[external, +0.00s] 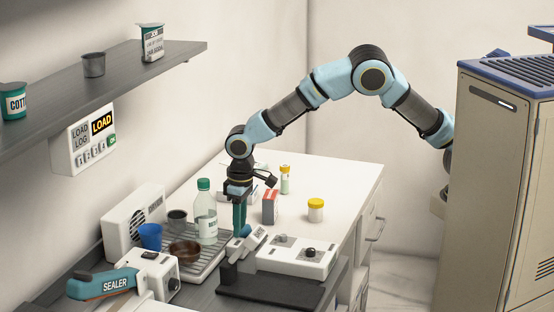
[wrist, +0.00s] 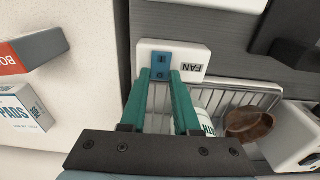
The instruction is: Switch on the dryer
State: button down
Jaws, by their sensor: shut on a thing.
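A white switch box labelled FAN (wrist: 193,67) carries a blue rocker switch (wrist: 161,66). In the external view the box (external: 252,244) stands at the front of the slatted drying rack (external: 208,262). A white vented unit (external: 128,222) stands behind the rack; I cannot tell for certain that it is the dryer. My gripper (external: 240,232) points down at the box. In the wrist view its teal fingers (wrist: 160,76) are close together with the blue switch between their tips. The switch is hidden by the fingers in the external view.
The sealer (external: 110,284) is front left. White counter (external: 335,178) behind is partly free.

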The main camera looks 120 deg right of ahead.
jog(key=shift+s+a+f+t+h+b, duration=0.2)
jog(key=shift+t+h+b, duration=0.4)
jog(key=shift+b, duration=0.4)
jog(key=shift+r+t+h+b, duration=0.2)
jog(key=shift+t+h+b, duration=0.1)
jog(key=shift+b, duration=0.2)
jog(key=shift+r, duration=0.1)
jog(key=c, duration=0.6)
grip_release()
jog(key=shift+c, duration=0.2)
jog(key=b+v, duration=0.2)
jog(key=v, duration=0.9)
jog(key=shift+s, duration=0.1)
